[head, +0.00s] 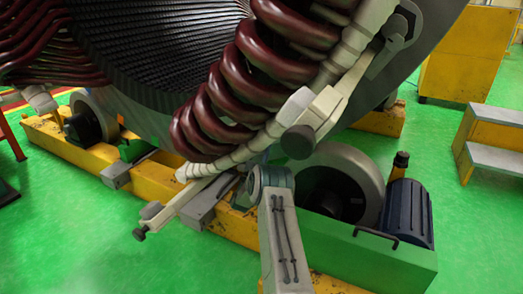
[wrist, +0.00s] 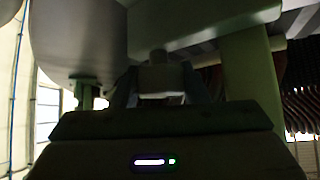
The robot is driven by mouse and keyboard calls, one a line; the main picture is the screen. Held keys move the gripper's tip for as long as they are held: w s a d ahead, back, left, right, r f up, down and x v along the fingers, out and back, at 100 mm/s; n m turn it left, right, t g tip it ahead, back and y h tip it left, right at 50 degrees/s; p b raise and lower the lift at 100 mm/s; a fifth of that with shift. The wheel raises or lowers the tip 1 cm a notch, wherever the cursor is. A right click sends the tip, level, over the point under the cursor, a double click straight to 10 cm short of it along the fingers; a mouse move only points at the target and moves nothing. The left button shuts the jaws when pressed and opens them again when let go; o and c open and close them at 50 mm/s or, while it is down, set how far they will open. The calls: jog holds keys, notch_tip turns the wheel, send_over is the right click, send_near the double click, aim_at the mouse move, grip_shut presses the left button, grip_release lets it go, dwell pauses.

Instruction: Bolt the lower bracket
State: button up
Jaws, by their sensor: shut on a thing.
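In the head view, a pale bar (head: 186,205) that looks like the lower bracket slants down to the left below the maroon coil (head: 235,85). A dark round end (head: 140,233) shows at its outer tip. A second pale bracket (head: 325,108) with a dark round end lies higher, across the coil's right side. My gripper is hidden in the head view behind my grey arm. In the wrist view, my gripper (wrist: 160,85) is shut on a pale block-shaped piece (wrist: 161,77) with a small knob above it. The picture is dark, and I cannot tell whether that piece touches the structure overhead.
The stator (head: 150,45) stands on a yellow base (head: 62,146) with rollers. A dark motor (head: 407,212) and green housing (head: 350,252) stand close on the right of my arm. Grey-topped steps (head: 490,135) stand far right. Green floor is free at lower left.

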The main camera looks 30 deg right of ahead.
jog(key=shift+a+r, duration=0.1)
jog(key=shift+a, duration=0.05)
jog(key=o, duration=1)
jog(key=shift+w+a, duration=0.1)
jog(key=shift+c, duration=0.2)
jog(key=v, duration=0.7)
jog(key=shift+p, duration=0.3)
send_near(258, 153)
jog(key=shift+s+a+f, duration=0.55)
jog(key=shift+s+f, duration=0.05)
jog(key=shift+f, duration=0.05)
